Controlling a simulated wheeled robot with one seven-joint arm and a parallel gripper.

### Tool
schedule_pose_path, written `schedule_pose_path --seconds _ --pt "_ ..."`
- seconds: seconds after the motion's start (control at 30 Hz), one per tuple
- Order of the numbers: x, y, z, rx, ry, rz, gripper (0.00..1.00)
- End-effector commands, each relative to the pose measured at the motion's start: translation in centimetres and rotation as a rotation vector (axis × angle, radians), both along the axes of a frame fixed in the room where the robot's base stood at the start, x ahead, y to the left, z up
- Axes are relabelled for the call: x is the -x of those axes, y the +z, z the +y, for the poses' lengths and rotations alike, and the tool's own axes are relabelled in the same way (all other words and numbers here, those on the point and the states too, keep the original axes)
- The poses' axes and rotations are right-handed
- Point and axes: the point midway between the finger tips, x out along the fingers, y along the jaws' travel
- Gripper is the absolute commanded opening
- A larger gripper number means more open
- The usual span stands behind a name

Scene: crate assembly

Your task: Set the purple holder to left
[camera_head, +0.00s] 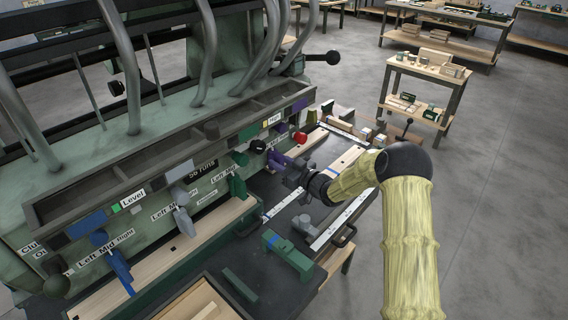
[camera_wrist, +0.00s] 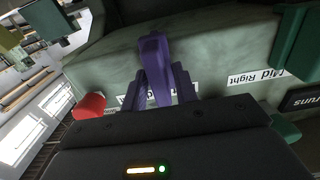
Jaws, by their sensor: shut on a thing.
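The purple holder (camera_head: 276,158) is a lever-like handle on the front of the green machine, near its right end. My gripper (camera_head: 288,166) reaches the machine front from the right and is shut on the purple holder. The exact turn of the holder is hard to tell.
A green handle (camera_head: 237,185) and a grey handle (camera_head: 183,220) are farther left. A blue handle (camera_head: 118,265) is at lower left. A dark bench with rails (camera_head: 280,205) lies below my arm.

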Motion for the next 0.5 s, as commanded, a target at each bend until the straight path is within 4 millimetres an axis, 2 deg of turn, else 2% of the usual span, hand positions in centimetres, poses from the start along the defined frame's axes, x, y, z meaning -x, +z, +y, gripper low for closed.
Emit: schedule_pose_path --seconds 0.03,0.07,0.4,0.43,0.47,0.5 --pt "0.8 -0.4 1.3 -0.004 0.017 0.005 0.0" --pt "1.0 -0.4 1.5 -0.004 0.017 0.006 0.0" --pt "1.6 -0.3 2.4 -0.001 0.023 0.007 0.0" --pt "1.6 -0.3 2.4 -0.001 0.024 0.008 0.33" --pt "1.6 -0.3 2.5 -0.001 0.024 0.007 0.38" --pt "1.6 -0.3 2.5 -0.001 0.024 0.007 0.38"
